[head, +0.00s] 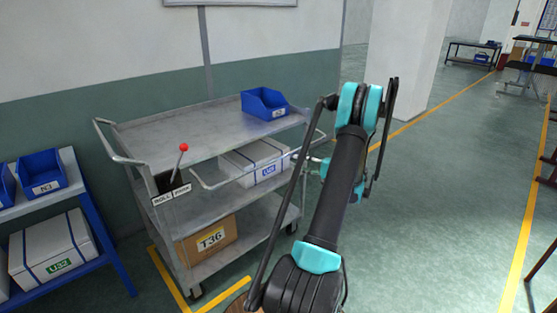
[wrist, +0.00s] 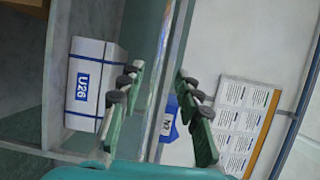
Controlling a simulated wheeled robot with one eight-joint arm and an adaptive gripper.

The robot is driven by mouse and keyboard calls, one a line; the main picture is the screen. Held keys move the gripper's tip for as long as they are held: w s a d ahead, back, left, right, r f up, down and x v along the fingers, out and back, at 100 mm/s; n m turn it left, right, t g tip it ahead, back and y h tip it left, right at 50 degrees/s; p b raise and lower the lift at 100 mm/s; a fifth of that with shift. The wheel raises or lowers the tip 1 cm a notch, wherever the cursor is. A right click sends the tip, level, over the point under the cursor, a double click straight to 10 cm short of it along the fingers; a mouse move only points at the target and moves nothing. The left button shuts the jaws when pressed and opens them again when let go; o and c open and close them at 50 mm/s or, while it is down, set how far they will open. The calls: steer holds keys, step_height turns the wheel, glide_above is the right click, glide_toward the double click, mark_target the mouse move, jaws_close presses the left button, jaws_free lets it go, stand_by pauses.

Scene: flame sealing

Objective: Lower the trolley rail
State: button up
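The trolley (head: 215,125) is grey metal with several shelves and stands against the wall in the head view. Its rail (head: 207,188) is a thin looped bar along the front, at the height of the white box on the middle shelf. My arm reaches to the rail's right end, and my gripper (head: 314,160) is partly hidden behind my arm there. In the wrist view my gripper (wrist: 160,78) has its dark-tipped green fingers spread apart. A pale grey bar or edge runs between them; I cannot tell whether they touch it.
A blue bin (head: 264,104) sits on the top shelf. A red-knobbed lever (head: 180,160) stands above a ROLL/PARK label. A cardboard box (head: 208,241) is on the bottom shelf. A blue rack (head: 107,257) stands at left.

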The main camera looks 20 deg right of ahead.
mark_target(278, 158)
steer(key=x, duration=1)
steer(key=shift+w+a, duration=0.1)
steer(key=shift+c, duration=0.4)
jaws_close()
